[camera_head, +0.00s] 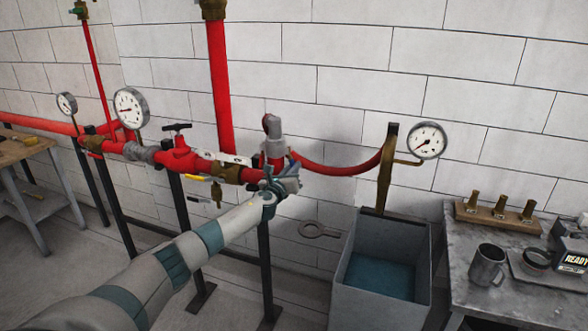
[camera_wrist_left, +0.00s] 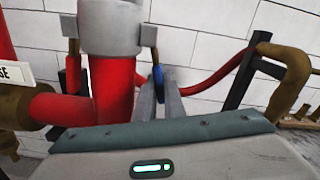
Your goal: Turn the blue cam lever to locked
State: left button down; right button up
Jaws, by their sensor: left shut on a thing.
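The blue cam lever (camera_wrist_left: 158,75) shows in the left wrist view as a narrow blue piece below a brass arm at the right side of the grey coupling (camera_wrist_left: 110,28). My left gripper (camera_wrist_left: 159,90) is shut on the lever, with a grey finger on each side of it. In the head view the left gripper (camera_head: 291,172) is at the red pipe outlet, just below and right of the grey coupling (camera_head: 272,127). The lever is mostly hidden there by the gripper. My right gripper is not in view.
A red hose (camera_head: 335,168) runs right to a brass pipe (camera_head: 385,180) over a grey tank (camera_head: 340,275). A yellow-handled valve (camera_head: 205,178) hangs left of the gripper. A workbench (camera_head: 465,255) with a mug (camera_head: 487,264) stands at right. A ring wrench (camera_head: 318,230) shows near the tank.

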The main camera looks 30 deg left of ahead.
pick_arm(q)
jog(key=c, duration=1.8)
grip_release()
jog(key=shift+c, duration=0.2)
